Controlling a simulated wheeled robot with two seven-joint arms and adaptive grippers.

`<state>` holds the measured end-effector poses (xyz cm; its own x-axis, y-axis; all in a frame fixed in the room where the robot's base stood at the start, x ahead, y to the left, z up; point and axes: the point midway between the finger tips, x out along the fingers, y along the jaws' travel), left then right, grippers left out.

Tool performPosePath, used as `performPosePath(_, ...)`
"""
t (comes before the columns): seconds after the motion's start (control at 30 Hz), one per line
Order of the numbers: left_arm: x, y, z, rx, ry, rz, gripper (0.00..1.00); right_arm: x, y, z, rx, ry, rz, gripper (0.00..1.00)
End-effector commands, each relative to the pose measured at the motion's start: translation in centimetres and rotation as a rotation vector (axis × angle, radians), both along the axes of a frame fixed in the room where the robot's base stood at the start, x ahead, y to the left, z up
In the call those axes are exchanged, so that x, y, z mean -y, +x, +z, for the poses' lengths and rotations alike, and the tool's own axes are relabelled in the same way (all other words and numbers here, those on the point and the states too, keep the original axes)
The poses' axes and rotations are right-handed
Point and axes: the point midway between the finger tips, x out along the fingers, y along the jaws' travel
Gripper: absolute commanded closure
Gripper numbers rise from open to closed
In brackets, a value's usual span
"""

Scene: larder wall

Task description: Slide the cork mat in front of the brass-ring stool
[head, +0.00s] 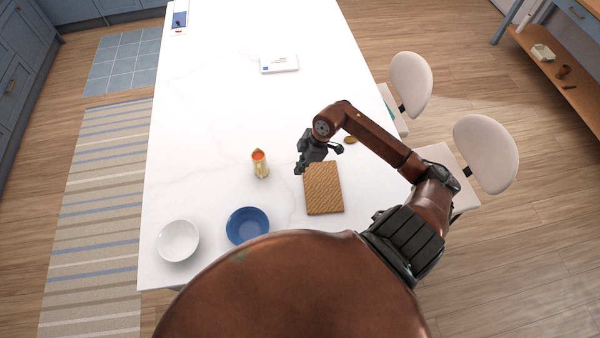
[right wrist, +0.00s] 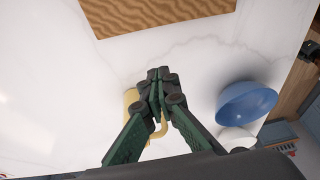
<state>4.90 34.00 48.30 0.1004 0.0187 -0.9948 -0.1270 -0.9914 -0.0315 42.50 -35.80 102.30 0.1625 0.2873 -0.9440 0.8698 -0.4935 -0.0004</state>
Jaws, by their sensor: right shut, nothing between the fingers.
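The cork mat (head: 323,190), a brown rectangle with wavy grain, lies flat on the white table; its edge also shows at the top of the right wrist view (right wrist: 155,14). My right gripper (head: 300,170) is shut and empty, just beyond the mat's far left corner. In the right wrist view its fingertips (right wrist: 160,76) are together, apart from the mat. Two pale stools stand along the table's right side, a nearer one (head: 487,153) and a farther one (head: 411,84). I cannot make out a brass ring on either. My left gripper is not in view.
A yellow jug (head: 261,168) stands left of my right gripper. A blue bowl (head: 247,226) and a white bowl (head: 178,241) are at the near left. A small brass-coloured object (head: 350,140) lies near my forearm. A white box (head: 279,64) lies farther back.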

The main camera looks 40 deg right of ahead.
Motion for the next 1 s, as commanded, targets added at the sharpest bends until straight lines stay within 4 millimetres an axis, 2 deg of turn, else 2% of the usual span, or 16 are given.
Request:
performPosePath(0.47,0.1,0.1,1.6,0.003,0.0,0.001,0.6,-2.8,1.5,-8.5,-0.002,0.003,-0.001,1.0)
performPosePath(0.53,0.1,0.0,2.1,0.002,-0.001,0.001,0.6,-1.3,0.7,-8.2,-0.002,-0.001,-0.005,1.0)
performPosePath(0.7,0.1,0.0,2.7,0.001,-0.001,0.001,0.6,0.3,-0.3,-8.3,-0.001,-0.001,-0.003,1.0)
performPosePath(1.0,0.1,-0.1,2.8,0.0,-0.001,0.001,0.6,1.0,-0.6,-8.4,0.0,0.0,-0.002,1.0)
